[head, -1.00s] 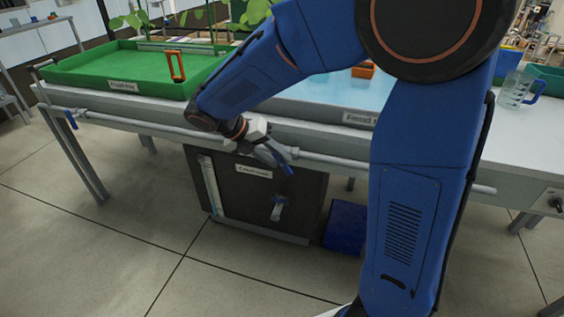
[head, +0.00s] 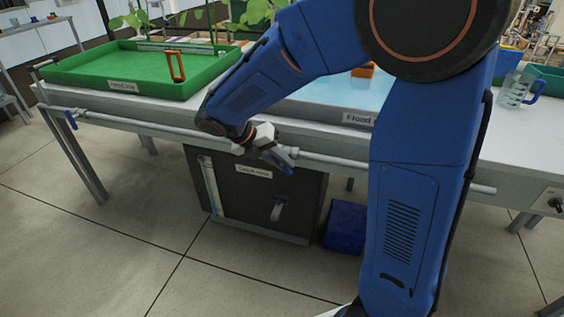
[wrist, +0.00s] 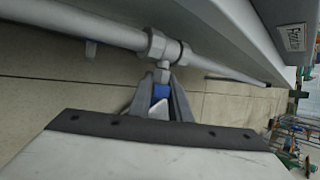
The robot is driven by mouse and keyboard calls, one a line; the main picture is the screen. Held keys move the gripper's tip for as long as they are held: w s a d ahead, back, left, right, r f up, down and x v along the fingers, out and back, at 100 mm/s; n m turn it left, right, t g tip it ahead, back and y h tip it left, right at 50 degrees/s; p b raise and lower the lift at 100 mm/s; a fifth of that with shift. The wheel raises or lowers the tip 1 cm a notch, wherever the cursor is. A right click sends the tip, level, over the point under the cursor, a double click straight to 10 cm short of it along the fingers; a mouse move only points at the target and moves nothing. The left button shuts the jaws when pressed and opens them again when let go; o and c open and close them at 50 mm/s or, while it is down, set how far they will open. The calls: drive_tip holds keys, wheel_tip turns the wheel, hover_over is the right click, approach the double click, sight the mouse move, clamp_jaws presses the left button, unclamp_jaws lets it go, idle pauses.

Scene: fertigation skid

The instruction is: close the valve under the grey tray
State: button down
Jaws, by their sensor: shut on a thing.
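The valve (wrist: 165,48) is a grey fitting on a grey pipe, with a blue lever (wrist: 160,92). In the head view the blue lever (head: 289,170) points down and to the right from the pipe. My gripper (wrist: 160,100) is shut on the lever, with one finger on each side of it in the wrist view. In the head view my gripper (head: 280,158) is just below the pipe, under the pale tray (head: 358,118) with light blue contents and a label beginning "Flood". My arm hides part of that tray and pipe.
A green tray (head: 110,88) stands at the left, with another blue-handled valve (head: 71,119) at the pipe's left end. A dark tank (head: 240,195) with its own lever valve (head: 277,208) stands below my gripper. A blue box (head: 345,225) is beside it.

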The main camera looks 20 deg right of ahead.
drive_tip(key=t+y, duration=0.1)
drive_tip(key=y, duration=0.1)
drive_tip(key=shift+d+r+m+t+y, duration=0.1)
drive_tip(key=shift+m+t+y, duration=0.2)
drive_tip(key=shift+m+t, duration=0.1)
drive_tip(key=shift+m+t+y, duration=0.3)
drive_tip(key=shift+t+y, duration=0.7)
drive_tip(key=shift+y, duration=0.4)
drive_tip(key=c, duration=1.7)
unclamp_jaws()
drive_tip(key=v, duration=1.7)
drive_tip(key=shift+s+d+r, duration=0.1)
drive_tip(key=shift+s+r, duration=0.05)
drive_tip(key=shift+r, duration=0.05)
